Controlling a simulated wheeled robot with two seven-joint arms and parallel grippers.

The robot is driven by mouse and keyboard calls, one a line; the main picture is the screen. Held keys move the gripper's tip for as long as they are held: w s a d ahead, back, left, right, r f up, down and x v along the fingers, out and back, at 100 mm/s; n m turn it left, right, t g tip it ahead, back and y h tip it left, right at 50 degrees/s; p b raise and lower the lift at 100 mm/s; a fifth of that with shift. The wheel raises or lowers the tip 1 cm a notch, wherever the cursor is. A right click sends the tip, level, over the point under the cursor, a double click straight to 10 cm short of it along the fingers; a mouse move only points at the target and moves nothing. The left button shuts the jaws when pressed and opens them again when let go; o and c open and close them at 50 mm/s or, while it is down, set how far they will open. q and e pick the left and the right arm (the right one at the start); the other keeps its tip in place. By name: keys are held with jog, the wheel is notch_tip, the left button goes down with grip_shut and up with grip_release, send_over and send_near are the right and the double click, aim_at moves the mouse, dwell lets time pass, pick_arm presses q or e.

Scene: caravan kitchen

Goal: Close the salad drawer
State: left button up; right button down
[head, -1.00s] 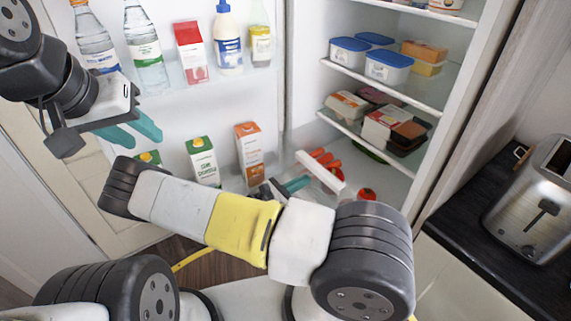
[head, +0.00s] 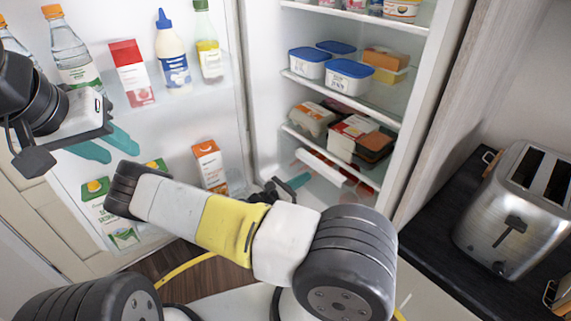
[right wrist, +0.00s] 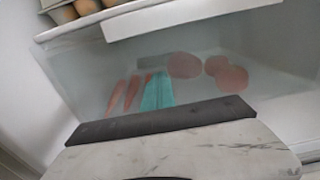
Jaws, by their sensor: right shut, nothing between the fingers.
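The salad drawer has a white handle strip (head: 335,168) and sits low in the fridge, under the bottom shelf. In the right wrist view its clear front (right wrist: 75,85) shows carrots (right wrist: 125,95) and round red vegetables (right wrist: 215,70) behind it. My right gripper (head: 297,182) is shut and empty at the drawer front, below the handle strip. Its teal fingers (right wrist: 157,92) point at the clear front and seem to touch it. Whether a small gap is left behind the front is hard to tell. My left gripper (head: 116,152) is open and empty by the fridge door.
The open fridge door (head: 225,110) at left holds bottles and cartons. Shelves above the drawer hold blue-lidded tubs (head: 348,76) and packed food (head: 358,138). A toaster (head: 515,205) stands on the dark counter at right. My right forearm crosses the foreground.

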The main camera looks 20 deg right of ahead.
jog(key=shift+x, duration=1.25)
jog(key=shift+r, duration=0.15)
